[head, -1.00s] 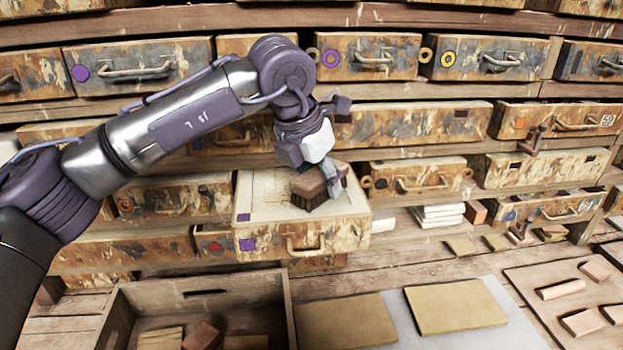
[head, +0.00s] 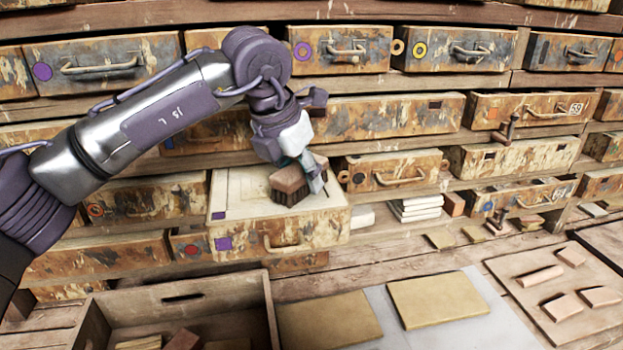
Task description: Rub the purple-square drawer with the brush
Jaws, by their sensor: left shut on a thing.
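The purple-square drawer (head: 245,232) sticks out of the cabinet in the middle of the head view. It has a purple square on its front and a pale flat top with a smaller purple mark. The brush (head: 293,182) has a brown wooden block and dark bristles pointing down onto the drawer's top, right of centre. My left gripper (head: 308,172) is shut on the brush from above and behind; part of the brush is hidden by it. I cannot tell whether the bristles press on the surface. My right gripper does not show.
Drawers with other marks surround it, such as the yellow-ring drawer (head: 455,48). An open wooden crate (head: 270,310) stands below at front left. Flat tan tiles (head: 438,298) lie at front centre, and a board with several small blocks (head: 520,262) lies at right.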

